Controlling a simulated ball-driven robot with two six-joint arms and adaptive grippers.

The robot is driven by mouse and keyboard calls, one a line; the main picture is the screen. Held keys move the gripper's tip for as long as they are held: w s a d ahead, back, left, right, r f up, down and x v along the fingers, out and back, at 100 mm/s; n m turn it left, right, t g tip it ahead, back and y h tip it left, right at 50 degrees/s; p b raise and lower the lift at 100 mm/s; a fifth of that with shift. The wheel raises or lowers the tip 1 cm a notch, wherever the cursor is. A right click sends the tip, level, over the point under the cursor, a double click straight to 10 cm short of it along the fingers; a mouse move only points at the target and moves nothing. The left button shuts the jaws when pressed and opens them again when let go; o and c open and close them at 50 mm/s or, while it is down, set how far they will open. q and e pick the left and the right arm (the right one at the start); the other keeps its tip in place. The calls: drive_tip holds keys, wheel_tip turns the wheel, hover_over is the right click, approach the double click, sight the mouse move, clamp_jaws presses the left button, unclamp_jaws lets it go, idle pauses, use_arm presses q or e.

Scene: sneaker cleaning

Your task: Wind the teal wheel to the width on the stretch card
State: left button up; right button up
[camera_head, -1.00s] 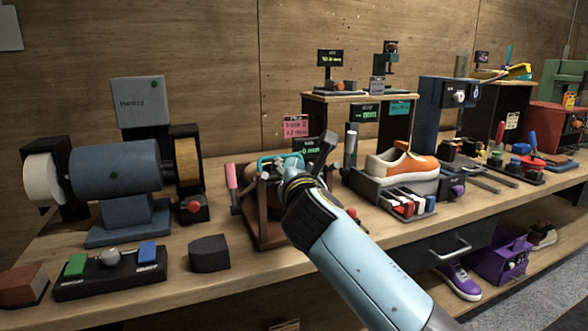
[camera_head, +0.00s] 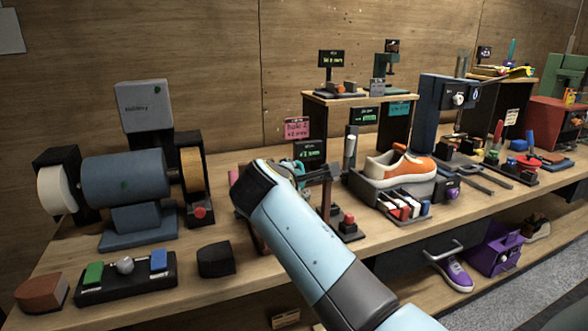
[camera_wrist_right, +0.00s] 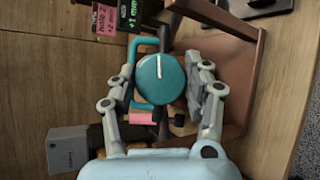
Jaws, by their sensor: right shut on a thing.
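The teal wheel (camera_wrist_right: 160,78) shows in the right wrist view, with a pale line on its face. My right gripper (camera_wrist_right: 165,88) is shut on it, one finger on each side. In the head view my right arm hides the gripper and most of the wheel. The pink stretch card (camera_head: 297,128) appears to read "hole 2, +2 mm"; it also shows in the wrist view (camera_wrist_right: 105,20). The black display (camera_head: 311,152) just below it seems to read +1 mm. My left gripper is in neither view.
A brown frame (camera_wrist_right: 240,70) stands around the wheel. A blue grinder (camera_head: 125,180) stands to the left and an orange-and-white sneaker (camera_head: 400,168) to the right.

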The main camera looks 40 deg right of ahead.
drive_tip(key=m+p, duration=0.1)
drive_tip(key=m+g+y+p, duration=0.1)
drive_tip(key=m+p, duration=0.1)
drive_tip(key=m+g+p, duration=0.1)
drive_tip(key=p, duration=0.1)
drive_tip(key=shift+r+m, duration=0.25)
drive_tip(key=shift+m, duration=0.05)
drive_tip(key=shift+f+m+g+y+p, duration=0.2)
drive_tip(key=shift+m+g+y+p, duration=0.4)
drive_tip(key=shift+m+p, duration=0.4)
drive_tip(key=o, duration=1.1)
drive_tip(key=shift+r, duration=0.45)
wheel_tip(320, 180, up, 9)
drive_tip(key=shift+r, duration=0.1)
